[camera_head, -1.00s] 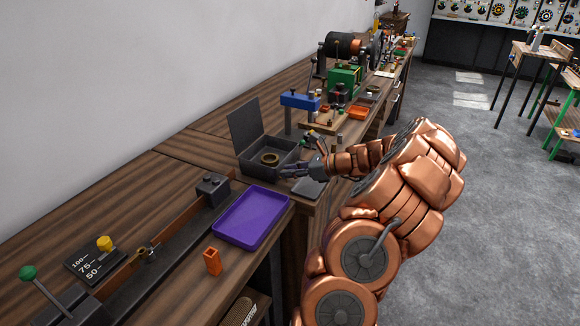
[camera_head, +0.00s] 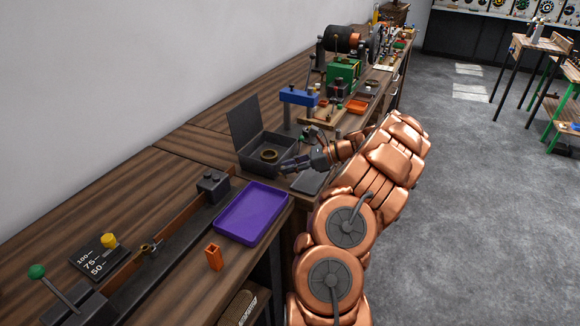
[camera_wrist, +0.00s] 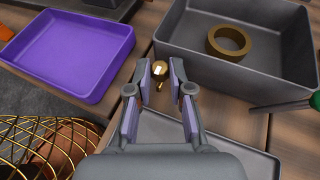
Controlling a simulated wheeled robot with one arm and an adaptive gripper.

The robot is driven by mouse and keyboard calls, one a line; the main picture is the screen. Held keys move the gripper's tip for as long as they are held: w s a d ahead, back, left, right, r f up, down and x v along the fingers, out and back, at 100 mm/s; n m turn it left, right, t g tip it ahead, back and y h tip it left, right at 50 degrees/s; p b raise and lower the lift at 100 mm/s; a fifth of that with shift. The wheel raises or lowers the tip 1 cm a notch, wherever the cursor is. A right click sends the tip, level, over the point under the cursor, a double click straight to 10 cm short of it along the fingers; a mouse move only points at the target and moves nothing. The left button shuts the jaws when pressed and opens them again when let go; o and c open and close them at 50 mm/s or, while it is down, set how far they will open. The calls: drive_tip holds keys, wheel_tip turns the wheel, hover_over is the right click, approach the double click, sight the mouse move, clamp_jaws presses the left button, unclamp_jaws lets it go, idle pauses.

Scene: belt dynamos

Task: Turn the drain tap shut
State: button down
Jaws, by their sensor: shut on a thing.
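The small brass drain tap (camera_wrist: 160,71) is at the outside of the grey open-topped tank (camera_wrist: 270,68), at its near left corner in the wrist view. My gripper (camera_wrist: 162,78) is shut on the tap, with a finger on each side of it. The fingers hide part of the tap, so I cannot tell how far it is turned. In the head view my gripper (camera_head: 287,167) is against the front of the tank (camera_head: 252,162), and the tap is hidden there. A brass ring (camera_wrist: 229,40) lies inside the tank.
A purple tray (camera_head: 250,212) is left of my gripper, with an orange block (camera_head: 214,257) nearby. A flat grey plate (camera_wrist: 235,147) lies under my gripper. A green-tipped rod (camera_wrist: 314,100) sticks out at the tank's right. A blue-topped press (camera_head: 299,97) stands behind.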

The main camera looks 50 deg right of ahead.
drive_tip(key=c, duration=1)
unclamp_jaws()
drive_tip(key=shift+c, duration=0.2)
drive_tip(key=v, duration=1.2)
drive_tip(key=shift+f, duration=0.1)
